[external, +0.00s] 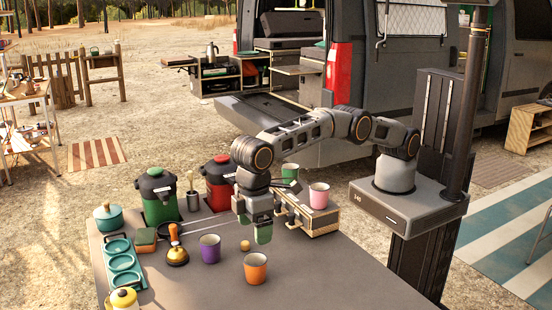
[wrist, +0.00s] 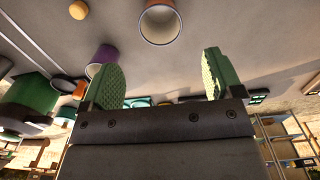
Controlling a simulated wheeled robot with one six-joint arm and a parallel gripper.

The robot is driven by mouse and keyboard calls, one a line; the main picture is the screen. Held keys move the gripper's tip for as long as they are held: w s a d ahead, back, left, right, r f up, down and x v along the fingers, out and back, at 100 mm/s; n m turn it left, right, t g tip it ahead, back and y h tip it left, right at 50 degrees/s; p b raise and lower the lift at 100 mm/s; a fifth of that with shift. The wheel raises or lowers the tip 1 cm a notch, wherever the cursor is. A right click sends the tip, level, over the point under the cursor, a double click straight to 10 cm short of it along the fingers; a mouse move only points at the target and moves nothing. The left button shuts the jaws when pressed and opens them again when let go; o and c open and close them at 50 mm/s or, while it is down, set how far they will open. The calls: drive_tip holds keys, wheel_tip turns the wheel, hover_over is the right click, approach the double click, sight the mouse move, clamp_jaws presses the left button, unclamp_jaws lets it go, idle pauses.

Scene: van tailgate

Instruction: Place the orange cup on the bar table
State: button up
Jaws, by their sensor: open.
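The orange cup (external: 255,268) stands upright on the grey table (external: 340,275), near its front middle. In the wrist view the orange cup (wrist: 160,24) shows at the top centre, its open rim toward the camera. My gripper (external: 252,224) is above the table behind the cup, apart from it, pointing down. In the wrist view my gripper (wrist: 165,80) has its green-padded fingers wide apart with nothing between them. I cannot tell for sure which surface is the bar table; a tall wooden table (external: 103,72) stands by the fence at the back left.
A purple cup (external: 210,249) and a small orange ball (external: 245,245) stand near the orange cup. A pink cup (external: 319,197) is on a wooden box (external: 318,222). Green and red canisters (external: 158,198) line the back. The table's front right is clear.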

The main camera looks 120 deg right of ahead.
drive_tip(key=s+d+r+t, duration=0.2)
drive_tip(key=s+d+r, duration=0.8)
drive_tip(key=s+r, duration=0.45)
drive_tip(key=s+d+f+t, duration=0.1)
drive_tip(key=s+d+f, duration=0.1)
drive_tip(key=s, duration=0.9)
drive_tip(key=s+d+f+t, duration=0.1)
drive_tip(key=s+d+f, duration=0.2)
drive_tip(key=s, duration=0.8)
drive_tip(key=shift+d+f, duration=0.15)
drive_tip(key=shift+d, duration=0.3)
drive_tip(key=shift+s+f, duration=0.1)
